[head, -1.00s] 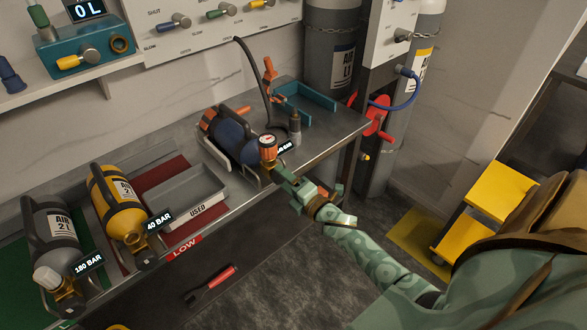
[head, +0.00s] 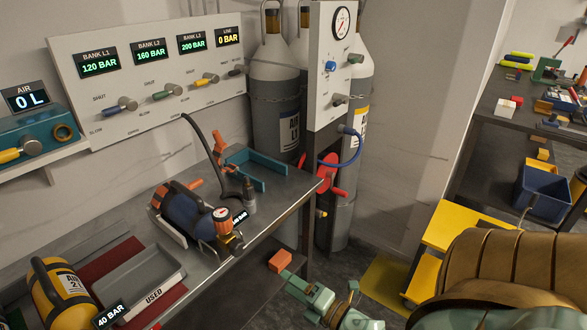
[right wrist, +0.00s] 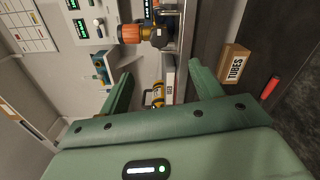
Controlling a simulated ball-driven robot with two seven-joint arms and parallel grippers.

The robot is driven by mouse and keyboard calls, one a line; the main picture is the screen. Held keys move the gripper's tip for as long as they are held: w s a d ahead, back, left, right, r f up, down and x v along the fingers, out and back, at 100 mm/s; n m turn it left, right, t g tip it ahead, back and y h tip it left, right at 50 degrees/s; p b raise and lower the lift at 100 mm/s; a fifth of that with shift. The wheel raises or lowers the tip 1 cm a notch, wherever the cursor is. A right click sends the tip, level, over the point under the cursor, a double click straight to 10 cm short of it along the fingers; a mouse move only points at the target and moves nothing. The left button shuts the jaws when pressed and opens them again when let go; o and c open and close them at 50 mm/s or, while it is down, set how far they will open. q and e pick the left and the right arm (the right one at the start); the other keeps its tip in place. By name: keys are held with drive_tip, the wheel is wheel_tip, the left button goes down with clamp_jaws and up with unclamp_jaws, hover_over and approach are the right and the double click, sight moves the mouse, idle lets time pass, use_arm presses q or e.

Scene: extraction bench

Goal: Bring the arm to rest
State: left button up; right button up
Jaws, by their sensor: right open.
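My right gripper (head: 293,281) is low in the head view, just off the front right corner of the bench. Its green fingers are spread in the right wrist view (right wrist: 160,76), with nothing between them. The blue cylinder (head: 190,212) lies in a cradle on the bench, its orange regulator (head: 223,218) pointing toward the front edge. The regulator also shows beyond the fingers in the right wrist view (right wrist: 133,33) and is apart from them. My left gripper is not in view.
The steel bench (head: 262,222) holds a tray marked USED (head: 145,270) and a yellow cylinder (head: 55,283). Tall grey cylinders (head: 275,120) stand behind its right end. A yellow step (head: 452,225) is at the right. A box marked TUBES (right wrist: 235,66) shows in the right wrist view.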

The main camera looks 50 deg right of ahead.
idle(0.5)
drive_tip(key=s+f+m+g+h, duration=0.1)
drive_tip(key=s+f+m+g, duration=0.45)
drive_tip(key=f, duration=0.65)
drive_tip(key=s+f+m+g+h, duration=0.2)
drive_tip(key=s+f+m+g, duration=0.1)
drive_tip(key=s+f+m, duration=0.65)
drive_tip(key=s+a+f+m+g+y, duration=0.1)
drive_tip(key=s+a+f+g, duration=0.3)
drive_tip(key=s+f, duration=0.3)
drive_tip(key=s+a+f+m+g, duration=0.1)
drive_tip(key=s+a+f+g, duration=0.4)
drive_tip(key=s, duration=0.9)
wheel_tip(320, 180, down, 3)
drive_tip(key=shift+a+r+m+y, duration=0.2)
drive_tip(key=shift+a+m+y, duration=0.1)
drive_tip(key=shift+a+y, duration=0.15)
